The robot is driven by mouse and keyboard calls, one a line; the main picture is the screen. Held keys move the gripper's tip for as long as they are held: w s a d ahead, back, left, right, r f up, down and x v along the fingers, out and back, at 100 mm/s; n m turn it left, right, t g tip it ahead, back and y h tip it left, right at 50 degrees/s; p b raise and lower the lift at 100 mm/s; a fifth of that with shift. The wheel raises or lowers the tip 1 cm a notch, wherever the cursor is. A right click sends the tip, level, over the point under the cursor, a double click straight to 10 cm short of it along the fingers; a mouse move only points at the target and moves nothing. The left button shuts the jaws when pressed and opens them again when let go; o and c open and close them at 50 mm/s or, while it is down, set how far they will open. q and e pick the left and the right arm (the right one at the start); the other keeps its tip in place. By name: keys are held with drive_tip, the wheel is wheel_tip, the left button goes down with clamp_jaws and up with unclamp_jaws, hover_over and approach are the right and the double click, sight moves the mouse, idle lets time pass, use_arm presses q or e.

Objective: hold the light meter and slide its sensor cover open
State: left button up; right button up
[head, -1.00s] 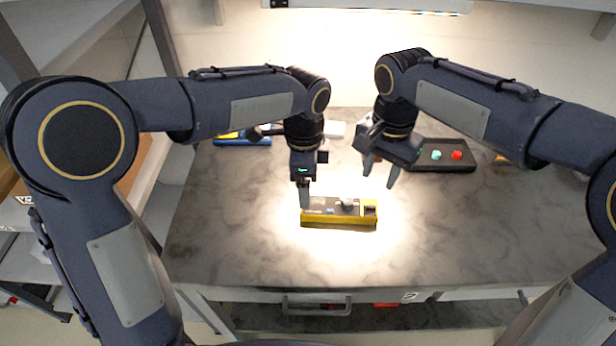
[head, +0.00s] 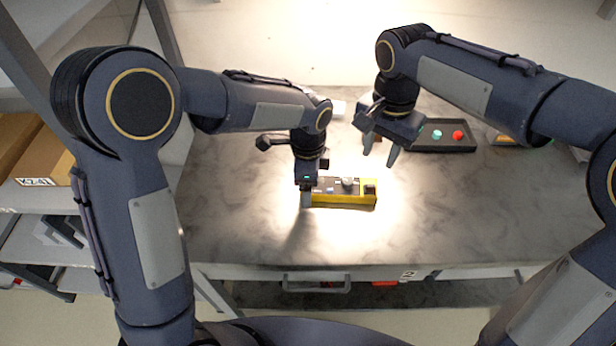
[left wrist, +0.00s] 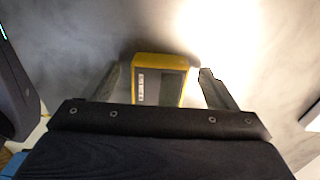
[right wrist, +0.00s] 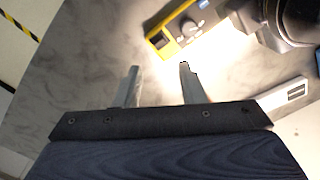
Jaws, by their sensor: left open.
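The light meter, a yellow device with a dark face (head: 343,193), lies on the grey marbled table (head: 255,235) under a bright patch of light. It has a dark round part near its right end. My left gripper (head: 306,199) is open at the meter's left end. In the left wrist view, the meter's end (left wrist: 160,75) shows between the two open fingers. My right gripper (head: 380,152) is open and empty, above the table behind and right of the meter. In the right wrist view, the meter (right wrist: 178,28) lies beyond the open fingers (right wrist: 158,78). I cannot tell the cover's position.
A black tray (head: 470,148) with a teal and a red piece (head: 458,135) stands at the back right. Shelves with a cardboard box (head: 45,160) stand at left. The table's front and right are clear.

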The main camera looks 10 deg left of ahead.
use_arm(q)
drive_tip(key=c, duration=1.2)
use_arm(e)
drive_tip(key=c, duration=0.7)
drive_tip(key=shift+s+d+n, duration=0.15)
drive_tip(key=shift+s+n, duration=0.05)
drive_tip(key=shift+n, duration=0.2)
clamp_jaws()
drive_tip(key=s+d+f+n+t+y, duration=0.1)
drive_tip(key=s+n, duration=0.4)
drive_tip(key=n, duration=0.6)
drive_tip(key=s+d+n+t+y, duration=0.4)
drive_tip(key=s+n, duration=0.2)
drive_tip(key=n, duration=0.5)
drive_tip(key=shift+d+f+n, duration=0.15)
drive_tip(key=shift+f+n, duration=0.15)
drive_tip(key=shift+f, duration=0.05)
